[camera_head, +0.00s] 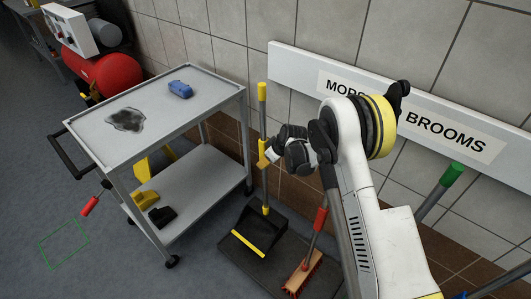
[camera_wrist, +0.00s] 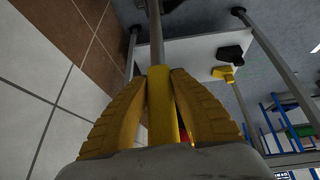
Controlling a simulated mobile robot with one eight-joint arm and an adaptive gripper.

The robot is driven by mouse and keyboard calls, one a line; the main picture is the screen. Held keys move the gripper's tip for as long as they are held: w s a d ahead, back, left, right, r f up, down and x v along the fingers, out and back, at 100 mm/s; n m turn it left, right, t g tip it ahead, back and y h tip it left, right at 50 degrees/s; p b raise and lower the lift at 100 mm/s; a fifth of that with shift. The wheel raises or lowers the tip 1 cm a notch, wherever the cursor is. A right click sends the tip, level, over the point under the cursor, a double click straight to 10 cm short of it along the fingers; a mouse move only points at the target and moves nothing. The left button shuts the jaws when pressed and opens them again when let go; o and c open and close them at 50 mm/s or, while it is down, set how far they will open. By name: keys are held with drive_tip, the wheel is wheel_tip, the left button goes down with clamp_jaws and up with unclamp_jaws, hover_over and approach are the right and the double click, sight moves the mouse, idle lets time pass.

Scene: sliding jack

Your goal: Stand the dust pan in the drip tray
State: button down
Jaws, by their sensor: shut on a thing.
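The dust pan (camera_head: 258,228) is upright in the head view, with a black pan, a yellow front lip and a long grey handle with a yellow top. My gripper (camera_head: 268,155) is shut on a yellow part of this handle, about midway up. In the wrist view, my yellow fingers (camera_wrist: 165,110) close around the yellow part, and the grey handle (camera_wrist: 156,35) runs on beyond them. The dark drip tray (camera_head: 277,264) lies on the floor by the wall. The pan appears over the tray's back left part; I cannot tell whether it touches the tray.
A red-handled broom (camera_head: 303,272) stands on the tray, right of the pan. A grey trolley (camera_head: 185,120) with a blue object (camera_head: 180,89) on top stands close left. A green-topped handle (camera_head: 453,173) is at right. A green outline (camera_head: 63,243) marks clear floor.

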sight(266, 183)
drive_tip(key=shift+w+f, duration=0.15)
drive_tip(key=shift+f, duration=0.05)
wheel_tip(266, 183, down, 13)
drive_tip(key=b, duration=0.3)
drive_tip(key=shift+f, duration=0.55)
idle(1.1)
drive_tip(key=c, duration=1.2)
unclamp_jaws()
drive_tip(key=v, duration=1.2)
